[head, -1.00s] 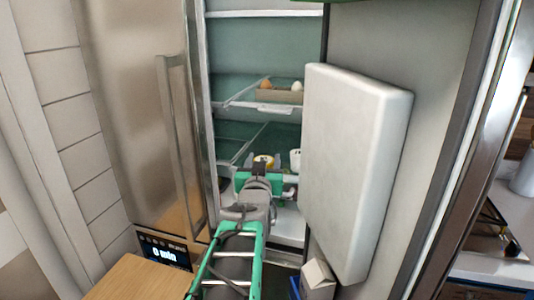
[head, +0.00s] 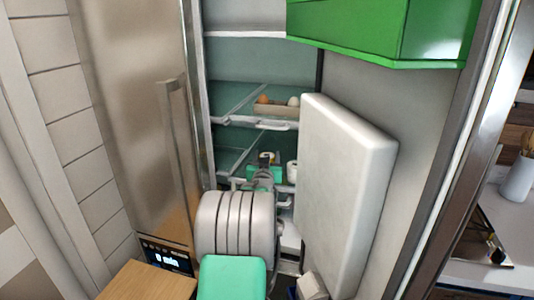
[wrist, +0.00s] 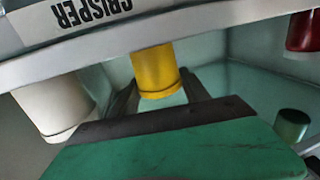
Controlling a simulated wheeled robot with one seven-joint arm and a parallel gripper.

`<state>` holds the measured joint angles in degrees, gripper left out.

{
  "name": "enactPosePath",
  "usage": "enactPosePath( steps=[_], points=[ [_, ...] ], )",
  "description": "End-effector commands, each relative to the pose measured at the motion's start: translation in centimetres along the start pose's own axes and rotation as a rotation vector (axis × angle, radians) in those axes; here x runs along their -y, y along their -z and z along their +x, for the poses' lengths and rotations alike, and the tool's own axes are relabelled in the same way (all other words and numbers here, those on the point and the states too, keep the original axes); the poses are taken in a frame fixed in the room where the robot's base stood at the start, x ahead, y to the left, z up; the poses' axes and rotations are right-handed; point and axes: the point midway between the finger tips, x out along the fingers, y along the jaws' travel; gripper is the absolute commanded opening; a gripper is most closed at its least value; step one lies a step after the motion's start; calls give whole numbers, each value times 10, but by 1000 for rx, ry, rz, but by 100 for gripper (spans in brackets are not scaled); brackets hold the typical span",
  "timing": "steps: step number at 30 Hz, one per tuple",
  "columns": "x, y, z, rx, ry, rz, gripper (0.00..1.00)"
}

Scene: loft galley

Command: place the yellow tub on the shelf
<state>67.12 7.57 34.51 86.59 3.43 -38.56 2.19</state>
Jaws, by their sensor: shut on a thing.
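The yellow tub (wrist: 157,72) is between the two fingers of my gripper (wrist: 158,97) in the wrist view, and the gripper is shut on it. The edge of a fridge part marked "CRISPER" cuts across one end of the tub. In the head view my gripper (head: 268,160) is inside the open fridge, at the level below the glass shelf (head: 232,136) with the egg carton. There the tub is mostly hidden by the gripper. I cannot tell whether the tub touches a shelf surface.
A white tub (wrist: 50,105) stands beside the gripper. A red container (wrist: 303,32) and a dark green one (wrist: 290,125) are on the other side. An egg carton (head: 283,109) sits on the shelf above. A white door panel (head: 345,190) stands close on the right.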

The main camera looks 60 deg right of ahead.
Motion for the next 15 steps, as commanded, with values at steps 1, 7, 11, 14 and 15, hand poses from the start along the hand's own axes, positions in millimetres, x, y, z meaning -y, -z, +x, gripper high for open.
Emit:
enactPosePath(
  steps=[1,7,11,14,15],
  points=[
    [0,2,0,-4,0,0,7],
    [0,-1,0,-3,0,0,7],
    [0,-4,0,-3,0,0,7],
    [0,-3,0,-1,0,0,62],
    [0,-3,0,-1,0,0,65]
  ],
)
